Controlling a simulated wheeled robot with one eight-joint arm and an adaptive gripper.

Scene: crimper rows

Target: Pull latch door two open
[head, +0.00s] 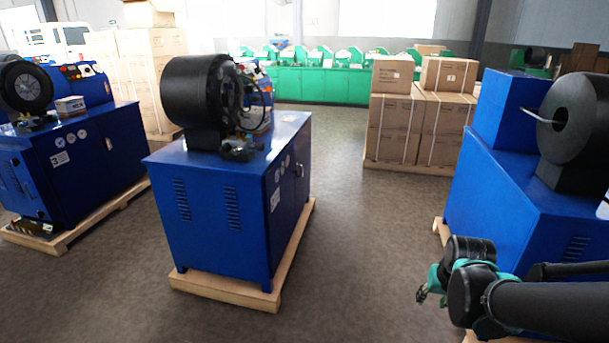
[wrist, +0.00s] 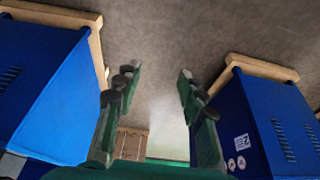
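Several blue crimper machines stand in a row. The middle machine's cabinet (head: 225,215) has a shut door with a small handle (head: 299,170) on its right side. The left machine's cabinet (head: 75,165) also shows a small handle (head: 108,143). I cannot tell which one is latch door two. My gripper (head: 428,289) is in front of the right machine, above the floor and apart from the middle cabinet. In the wrist view my gripper (wrist: 160,72) is open, with nothing between its fingers.
The right machine (head: 500,195) stands close behind my arm. Wooden pallets (head: 225,288) stick out under the cabinets. Cardboard boxes (head: 390,125) stand at the back, and green machines (head: 320,85) line the far wall. The floor (head: 350,240) between the middle and right machines is clear.

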